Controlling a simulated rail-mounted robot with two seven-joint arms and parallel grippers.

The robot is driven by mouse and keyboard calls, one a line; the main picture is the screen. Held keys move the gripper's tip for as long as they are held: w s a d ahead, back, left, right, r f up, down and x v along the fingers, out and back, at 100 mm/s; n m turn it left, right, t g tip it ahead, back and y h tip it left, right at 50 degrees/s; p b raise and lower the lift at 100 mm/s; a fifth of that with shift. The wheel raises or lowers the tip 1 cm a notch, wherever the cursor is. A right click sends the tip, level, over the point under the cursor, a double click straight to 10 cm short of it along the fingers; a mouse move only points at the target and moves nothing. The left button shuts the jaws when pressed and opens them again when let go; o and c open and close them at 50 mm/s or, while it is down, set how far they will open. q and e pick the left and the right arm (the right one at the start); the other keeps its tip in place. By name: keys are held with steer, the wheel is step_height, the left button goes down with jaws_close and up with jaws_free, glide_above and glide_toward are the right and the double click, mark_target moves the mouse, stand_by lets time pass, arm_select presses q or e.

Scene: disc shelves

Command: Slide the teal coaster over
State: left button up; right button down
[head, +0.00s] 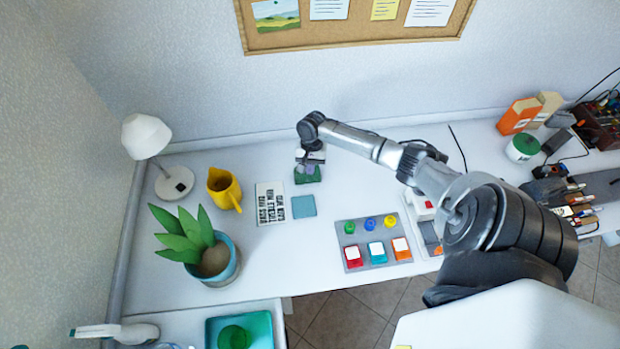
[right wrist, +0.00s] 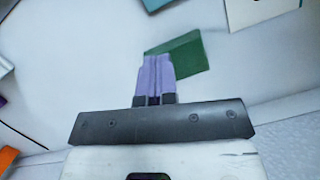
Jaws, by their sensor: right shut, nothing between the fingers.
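The teal coaster (head: 303,206) is a flat square on the white desk, just right of a black-and-white printed card (head: 271,203). My right gripper (head: 311,168) is shut and empty. Its purple fingertips are over or at a dark green square (head: 306,178), behind the teal coaster and apart from it. In the right wrist view the shut fingers (right wrist: 157,72) overlap the near left part of the green square (right wrist: 187,54); I cannot tell whether they touch it. A teal edge (right wrist: 155,4) shows at the top there. My left gripper is not in view.
A yellow jug (head: 222,188), a potted plant (head: 215,262) and a white lamp (head: 150,140) stand to the left. A grey button panel (head: 376,229) is to the front right. Bare desk lies between the teal coaster and the panel, and in front of the coaster.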

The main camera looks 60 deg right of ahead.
mark_target(306, 215)
steer(key=b+x, duration=0.1)
steer(key=x, duration=0.6)
steer(key=shift+a+f+b, duration=0.1)
steer(key=shift+f+b, duration=0.2)
steer(key=shift+b, duration=0.05)
steer(key=shift+x, duration=0.85)
steer(key=shift+a+r, duration=0.15)
steer(key=shift+a, duration=0.05)
steer(key=s+a+p, duration=0.1)
steer(key=a+p, duration=0.1)
steer(key=p, duration=0.1)
steer(key=s+a+p, duration=0.1)
steer(key=a+p, duration=0.2)
steer(key=p, duration=0.1)
steer(key=s+a+p, duration=0.1)
steer(key=a+p, duration=0.2)
steer(key=shift+a+r, duration=0.25)
steer(key=s+a+p, duration=0.1)
steer(key=a, duration=0.1)
steer(key=a+p, duration=0.2)
steer(key=s+a+p, duration=0.1)
steer(key=a+p, duration=0.1)
steer(key=a, duration=0.1)
steer(key=shift+s+f, duration=0.25)
steer(key=shift+s, duration=0.05)
steer(key=shift+s+a+f, duration=0.1)
steer(key=shift+a+f, duration=0.1)
steer(key=shift+a, duration=0.1)
steer(key=shift+r, duration=0.1)
